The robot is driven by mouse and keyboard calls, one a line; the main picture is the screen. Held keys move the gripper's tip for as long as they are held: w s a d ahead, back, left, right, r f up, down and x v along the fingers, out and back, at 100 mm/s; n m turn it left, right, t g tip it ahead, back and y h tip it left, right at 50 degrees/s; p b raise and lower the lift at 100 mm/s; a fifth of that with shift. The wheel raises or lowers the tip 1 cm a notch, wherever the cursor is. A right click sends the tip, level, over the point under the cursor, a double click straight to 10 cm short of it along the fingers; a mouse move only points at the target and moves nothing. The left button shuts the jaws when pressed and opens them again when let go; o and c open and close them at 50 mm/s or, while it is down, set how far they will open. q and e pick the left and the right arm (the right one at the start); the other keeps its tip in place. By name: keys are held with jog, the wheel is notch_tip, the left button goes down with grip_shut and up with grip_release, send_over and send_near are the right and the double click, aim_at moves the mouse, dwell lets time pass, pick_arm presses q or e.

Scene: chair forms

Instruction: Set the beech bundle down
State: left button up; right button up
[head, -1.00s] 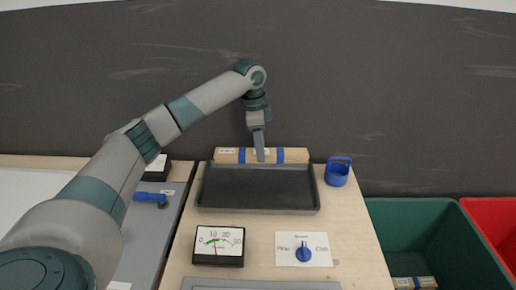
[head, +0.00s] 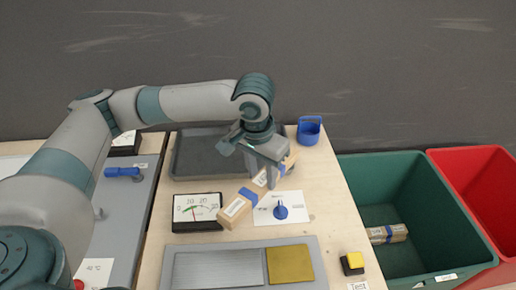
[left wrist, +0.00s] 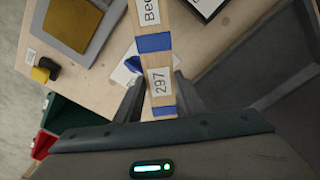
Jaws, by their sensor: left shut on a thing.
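The beech bundle (head: 238,207) is a pale wooden bar with blue bands and white labels. My left gripper (head: 262,180) is shut on it near the middle and holds it slanted, in front of the tray, between the dial meter and the knob card. In the left wrist view the bundle (left wrist: 158,84) runs up between the fingers (left wrist: 160,104), with a label reading 297 and part of another label starting "Be". Whether the bundle touches the table cannot be told. My right gripper is not in view.
The black tray (head: 190,171) is empty where it shows. A dial meter (head: 197,212), knob card (head: 281,209), blue cup (head: 309,131) and grey plate with a yellow pad (head: 215,270) surround the bundle. A green bin (head: 402,165) holds another bundle (head: 387,234); a red bin (head: 482,175) stands right.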

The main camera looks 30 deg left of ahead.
pick_arm(q)
jog(key=s+d+n, duration=0.2)
jog(key=s, duration=0.3)
jog(key=shift+s+f, duration=0.3)
jog(key=shift+s, duration=0.05)
